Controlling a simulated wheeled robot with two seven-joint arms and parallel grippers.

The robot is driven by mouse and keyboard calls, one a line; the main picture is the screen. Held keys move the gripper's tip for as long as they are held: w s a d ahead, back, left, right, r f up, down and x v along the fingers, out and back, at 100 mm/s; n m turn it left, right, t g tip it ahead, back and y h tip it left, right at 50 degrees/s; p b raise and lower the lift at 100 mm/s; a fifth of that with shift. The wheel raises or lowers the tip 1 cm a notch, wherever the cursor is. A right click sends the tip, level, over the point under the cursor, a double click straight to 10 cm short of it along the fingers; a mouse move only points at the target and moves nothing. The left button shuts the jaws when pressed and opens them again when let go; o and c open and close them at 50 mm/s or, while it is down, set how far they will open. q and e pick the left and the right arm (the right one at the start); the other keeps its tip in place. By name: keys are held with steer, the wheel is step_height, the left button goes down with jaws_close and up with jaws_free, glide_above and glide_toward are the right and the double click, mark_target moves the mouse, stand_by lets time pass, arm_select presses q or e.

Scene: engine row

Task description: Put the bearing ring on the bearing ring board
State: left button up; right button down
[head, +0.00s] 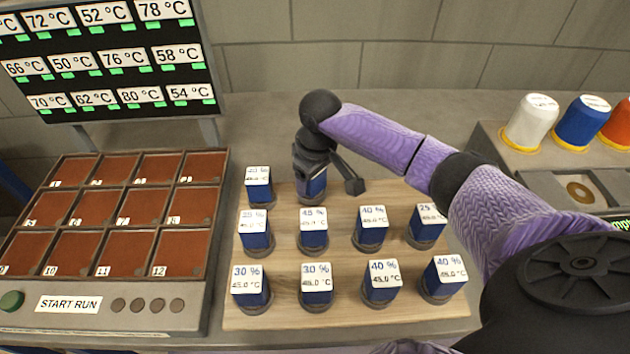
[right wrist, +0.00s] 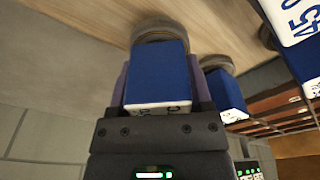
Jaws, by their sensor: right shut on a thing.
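My right gripper (head: 328,178) reaches down at the back of a wooden board (head: 285,262). It is shut on a blue block (head: 312,189) with a round grey base in the back row. In the right wrist view this blue block (right wrist: 157,75) sits between the fingers, and its base appears at the wood surface; I cannot tell whether it touches. A flat brass-coloured ring (head: 580,192) lies on a grey panel at the far right, away from the gripper. It may be the bearing ring; no label names it or its board. My left gripper is out of view.
Several labelled blue blocks (head: 313,229) stand in rows on the wooden board. A numbered tray (head: 212,240) with empty brown compartments is at left, under a temperature display (head: 110,55). My right arm spans the right side.

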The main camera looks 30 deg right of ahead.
steer(key=shift+f, duration=0.75)
jaws_free()
steer(key=r+p, duration=0.1)
steer(key=r, duration=0.2)
steer(key=r+p, duration=0.1)
steer(key=r, duration=0.3)
steer(key=s+r+p, duration=0.1)
steer(key=r+p, duration=0.1)
steer(key=r, duration=0.2)
steer(key=shift+s+d+r, duration=0.1)
steer(key=shift+d, duration=0.05)
steer(key=shift+s+r, duration=0.1)
steer(key=shift+r, duration=0.35)
